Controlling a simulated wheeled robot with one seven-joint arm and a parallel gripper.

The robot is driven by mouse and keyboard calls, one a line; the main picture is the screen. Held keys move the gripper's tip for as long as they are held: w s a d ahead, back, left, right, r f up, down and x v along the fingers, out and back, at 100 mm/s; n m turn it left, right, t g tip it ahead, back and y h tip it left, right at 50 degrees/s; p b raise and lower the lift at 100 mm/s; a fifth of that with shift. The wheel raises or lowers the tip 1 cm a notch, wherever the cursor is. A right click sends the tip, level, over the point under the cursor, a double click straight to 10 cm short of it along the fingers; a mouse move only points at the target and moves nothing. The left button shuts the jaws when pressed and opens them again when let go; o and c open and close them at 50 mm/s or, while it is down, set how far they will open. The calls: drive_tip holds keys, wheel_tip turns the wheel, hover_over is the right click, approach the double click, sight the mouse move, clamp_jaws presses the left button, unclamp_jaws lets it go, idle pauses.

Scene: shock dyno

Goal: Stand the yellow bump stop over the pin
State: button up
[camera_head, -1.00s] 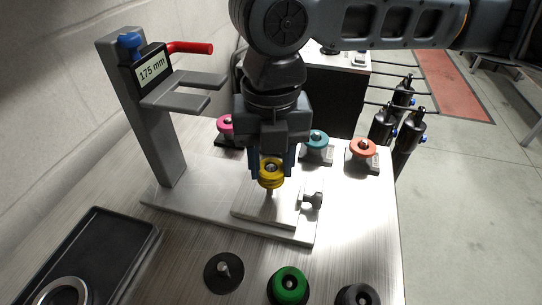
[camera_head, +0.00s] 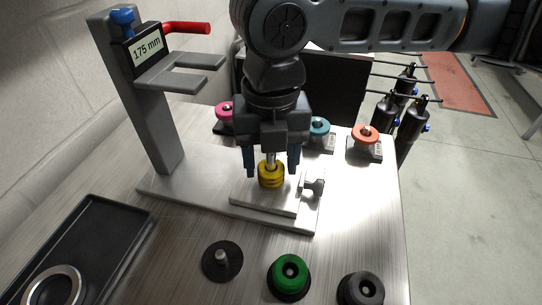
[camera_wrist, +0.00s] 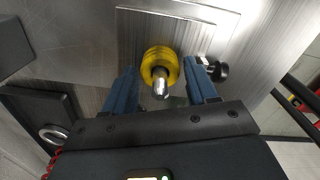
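The yellow bump stop (camera_head: 271,178) stands upright on the raised plate (camera_head: 262,200) of the fixture. A shiny metal pin (camera_head: 271,157) rises out of its top, so the stop is around the pin. The wrist view also shows the yellow stop (camera_wrist: 159,62) with the bare pin end (camera_wrist: 160,88) sticking out of its middle. My gripper (camera_head: 272,170) is open, with one blue finger on each side of the stop. In the wrist view there is a gap between each finger and the stop. My gripper is empty.
A grey upright (camera_head: 143,105) with a forked arm and "175 mm" label stands left. A clamp knob (camera_head: 314,182) is close right of the plate. Pink, teal (camera_head: 318,128) and orange (camera_head: 365,135) pieces stand behind. A green piece (camera_head: 289,272) and black tray (camera_head: 75,250) are in front.

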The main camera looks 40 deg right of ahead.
drive_tip(key=shift+o, duration=1)
drive_tip(key=shift+r+p, duration=0.3)
drive_tip(key=shift+r, duration=3.6)
drive_tip(key=shift+r, duration=0.1)
